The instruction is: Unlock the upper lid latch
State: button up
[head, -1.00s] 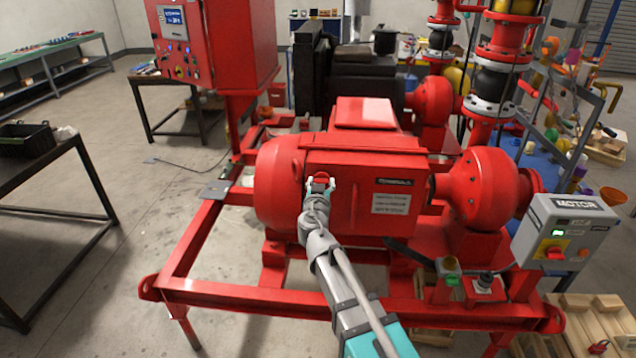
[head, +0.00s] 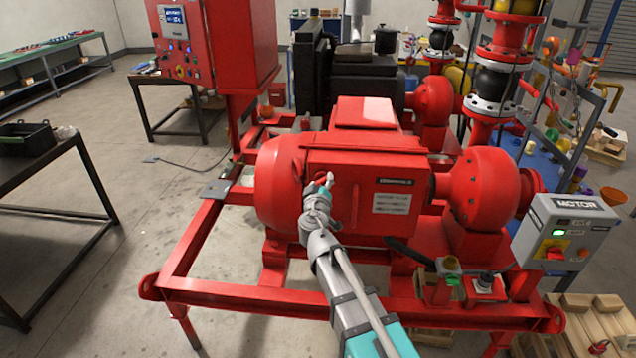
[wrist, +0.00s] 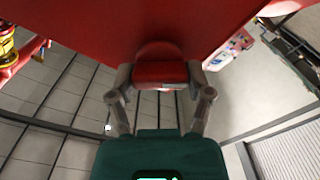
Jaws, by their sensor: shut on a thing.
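The red pump motor housing (head: 372,180) stands on the skid with its front face towards me. My gripper (head: 324,183) is at the upper left of that face, shut and rolled to a slant. In the wrist view, my gripper (wrist: 160,82) has its two fingers on either side of a red latch handle (wrist: 160,71), touching its ends. The latch stands against the red housing surface. In the head view my fingers and wrist mostly cover the latch, so its exact angle cannot be told there.
The red skid frame (head: 240,300) runs below my arm. A grey MOTOR box (head: 565,235) stands at the right, with a green light and a red-yellow switch. A red control cabinet (head: 215,40) is at the back left. Open floor lies at the left.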

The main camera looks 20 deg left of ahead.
jog(key=n, duration=0.5)
jog(key=shift+f, duration=0.1)
jog(key=n, duration=0.5)
jog(key=shift+n, duration=0.4)
jog(key=o, duration=1.1)
jog(key=shift+o, duration=0.2)
jog(key=shift+s, duration=0.15)
jog(key=v, duration=1.1)
jog(key=shift+s, duration=0.35)
jog(key=shift+f, duration=0.1)
